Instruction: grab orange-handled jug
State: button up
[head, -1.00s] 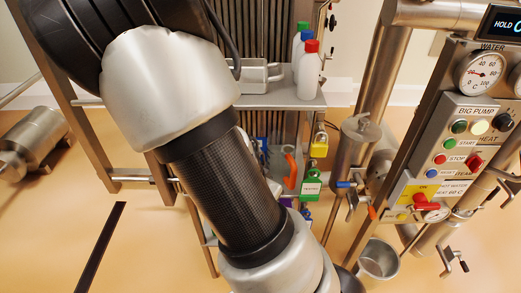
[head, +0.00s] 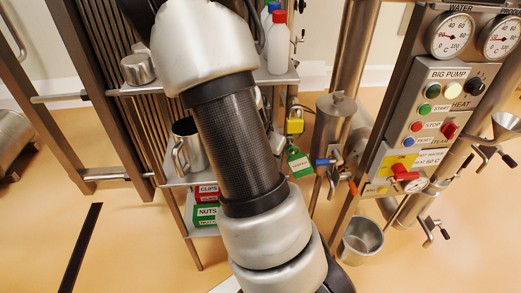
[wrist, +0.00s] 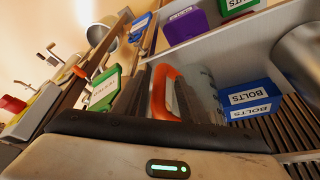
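The orange handle of the jug (wrist: 160,92) shows in the middle of the wrist view, with the jug's pale body (wrist: 205,88) just to its right. My gripper (wrist: 160,90) has its two dark fingers apart, one to the left of the handle's near bar and one to the right, across the handle's opening. Whether the fingers touch the handle cannot be told. In the head view my arm hides the jug and my gripper.
A blue bolts box (wrist: 250,98) stands right of the jug, and a purple box (wrist: 185,25) lies beyond. A green padlock (head: 300,163) hangs right of the shelf, close to my gripper's left side. A steel jug (head: 187,150) stands on the shelf. A bucket (head: 360,240) is at lower right.

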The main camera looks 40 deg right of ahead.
jog(key=x, duration=0.2)
jog(key=shift+d+f, duration=0.15)
jog(key=shift+f, duration=0.2)
grip_shut()
jog(key=shift+r, duration=0.1)
